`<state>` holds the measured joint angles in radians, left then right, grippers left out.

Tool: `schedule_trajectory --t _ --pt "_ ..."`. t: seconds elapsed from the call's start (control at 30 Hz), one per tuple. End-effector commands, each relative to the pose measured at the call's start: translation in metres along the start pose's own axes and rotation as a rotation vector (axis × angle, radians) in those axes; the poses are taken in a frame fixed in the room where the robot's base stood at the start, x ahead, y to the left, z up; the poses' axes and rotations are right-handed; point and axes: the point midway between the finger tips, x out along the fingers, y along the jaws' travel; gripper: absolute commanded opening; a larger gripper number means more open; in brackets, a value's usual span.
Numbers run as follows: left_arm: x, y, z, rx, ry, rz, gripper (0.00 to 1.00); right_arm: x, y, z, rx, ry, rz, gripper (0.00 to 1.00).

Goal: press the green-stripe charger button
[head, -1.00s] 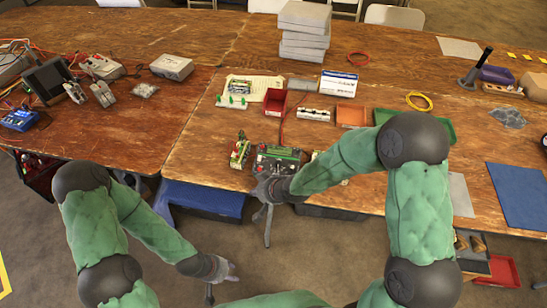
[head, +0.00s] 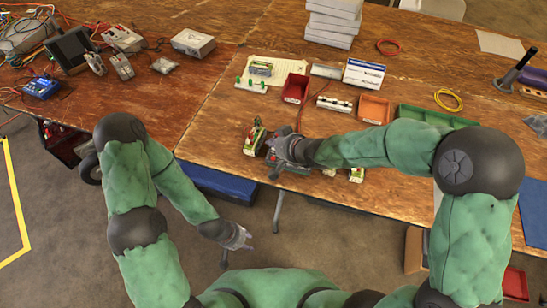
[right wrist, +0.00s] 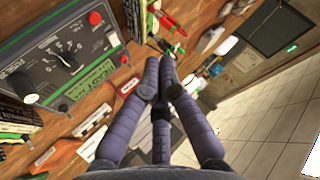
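In the right wrist view a dark grey charger panel (right wrist: 60,50) fills the upper left, with dials, a black knob, a red knob and a green lettered strip (right wrist: 97,78) along its edge. I cannot tell which part is the button. In the head view the charger lies near the table's front edge, mostly hidden by my right gripper (head: 272,158), which is above it. In the wrist view the right gripper's fingers (right wrist: 162,62) meet at their tips, empty, to the right of the panel. My left gripper (head: 248,240) hangs over the floor before the table; its finger state is unclear.
A small green-and-white block (head: 255,139) stands left of the charger and another (head: 356,174) to its right. Behind are a red bin (head: 295,88), an orange bin (head: 374,109) and a green tray (head: 430,117).

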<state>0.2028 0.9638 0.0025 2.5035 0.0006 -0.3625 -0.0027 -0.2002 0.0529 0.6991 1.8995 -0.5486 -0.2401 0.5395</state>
Motion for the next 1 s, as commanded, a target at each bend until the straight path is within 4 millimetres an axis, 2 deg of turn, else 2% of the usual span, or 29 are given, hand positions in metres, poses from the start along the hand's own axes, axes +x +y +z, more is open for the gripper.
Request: schedule_trajectory --t 0.27,0.6,0.8,1.0 --pt "0.018 -0.006 -0.001 0.0 0.0 0.0 0.4 0.015 0.011 0.012 0.0 -0.001 0.001 0.0" --pt "0.051 -0.018 -0.002 0.0 0.0 0.0 0.4 0.046 0.033 0.034 0.0 0.0 0.0 0.0" --pt "0.059 -0.021 -0.002 0.0 0.0 0.0 0.4 0.058 0.042 0.043 0.001 -0.001 0.001 0.0" --pt "0.06 -0.021 -0.003 0.0 0.0 0.0 0.4 0.061 0.044 0.044 0.001 -0.001 0.0 0.0"
